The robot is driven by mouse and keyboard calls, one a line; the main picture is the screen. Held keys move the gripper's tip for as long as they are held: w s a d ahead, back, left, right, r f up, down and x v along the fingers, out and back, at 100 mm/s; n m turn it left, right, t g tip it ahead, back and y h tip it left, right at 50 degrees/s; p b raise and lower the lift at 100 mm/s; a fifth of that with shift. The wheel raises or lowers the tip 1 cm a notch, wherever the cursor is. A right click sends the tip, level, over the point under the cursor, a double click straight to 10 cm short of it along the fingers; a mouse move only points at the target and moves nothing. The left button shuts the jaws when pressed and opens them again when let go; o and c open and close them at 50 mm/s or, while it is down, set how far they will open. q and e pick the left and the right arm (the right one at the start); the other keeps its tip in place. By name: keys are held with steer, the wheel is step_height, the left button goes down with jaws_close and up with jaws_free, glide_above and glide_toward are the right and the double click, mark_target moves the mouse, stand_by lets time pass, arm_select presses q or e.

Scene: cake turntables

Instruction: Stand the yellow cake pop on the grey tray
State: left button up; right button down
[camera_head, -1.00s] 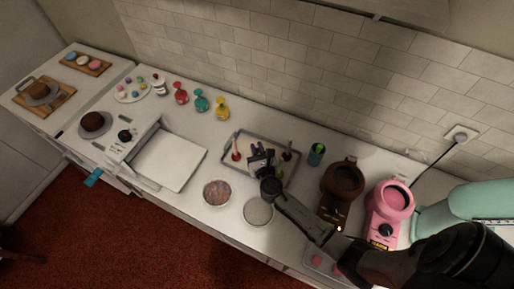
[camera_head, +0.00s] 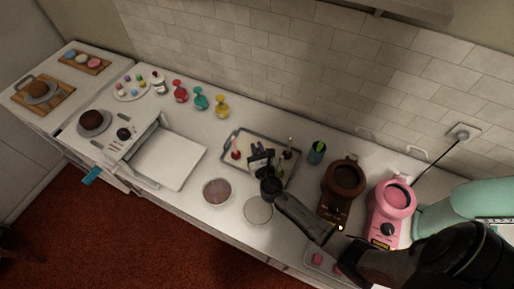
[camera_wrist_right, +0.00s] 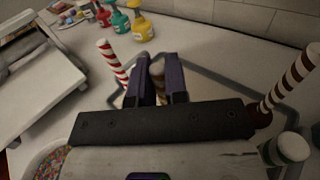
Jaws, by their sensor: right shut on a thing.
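The grey tray (camera_head: 225,145) lies on the counter, right of centre. My right gripper (camera_head: 256,148) is over it, shut, with its fingers pointing toward the back wall. In the right wrist view a slim tan piece (camera_wrist_right: 157,70) shows between the dark fingers; it appears to be part of the held cake pop, whose yellow head I cannot make out. A red cake pop (camera_head: 236,154) with a red-striped stick (camera_wrist_right: 113,62) stands on the tray at left. A dark cake pop (camera_head: 287,155) with a striped stick (camera_wrist_right: 292,76) stands at right. My left gripper is not in view.
A green-ringed stick top (camera_wrist_right: 290,147) stands close on the gripper's right. A bowl of sprinkles (camera_head: 217,192) and a white round dish (camera_head: 258,211) sit in front of the tray. A dark cup (camera_head: 317,152) and brown melting pot (camera_head: 344,180) stand to its right.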

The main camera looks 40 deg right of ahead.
steer(key=c, duration=1.1)
jaws_free()
steer(key=shift+o, duration=0.2)
steer(key=shift+f, duration=0.1)
steer(key=b+v, duration=0.1)
steer(key=v, duration=1.3)
